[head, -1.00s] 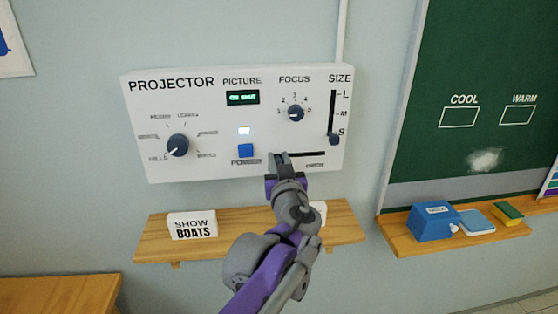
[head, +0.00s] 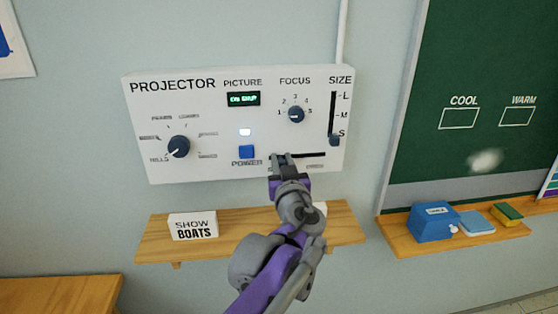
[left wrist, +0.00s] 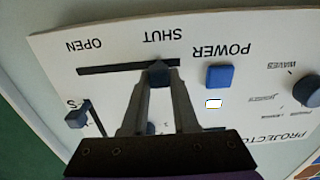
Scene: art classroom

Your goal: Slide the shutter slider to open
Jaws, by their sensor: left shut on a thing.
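The projector panel (head: 220,113) is a white board on the wall. Its shutter slider is a dark knob (left wrist: 159,74) on a black horizontal track (left wrist: 110,69), near the SHUT end in the left wrist view, which shows the panel upside down. In the head view the right part of the track (head: 312,155) shows, while my gripper hides the knob. My left gripper (head: 284,158) is shut on the knob, with its fingers (left wrist: 156,100) on either side. The picture display (head: 243,99) appears to read "ON SHUT". My right gripper is not in view.
A blue power button (head: 246,152) sits left of my gripper, with a lit lamp above it. The size slider (head: 334,140) and focus dial (head: 296,114) are close by. A wooden shelf (head: 345,231) with a "SHOW BOATS" card (head: 193,226) is below.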

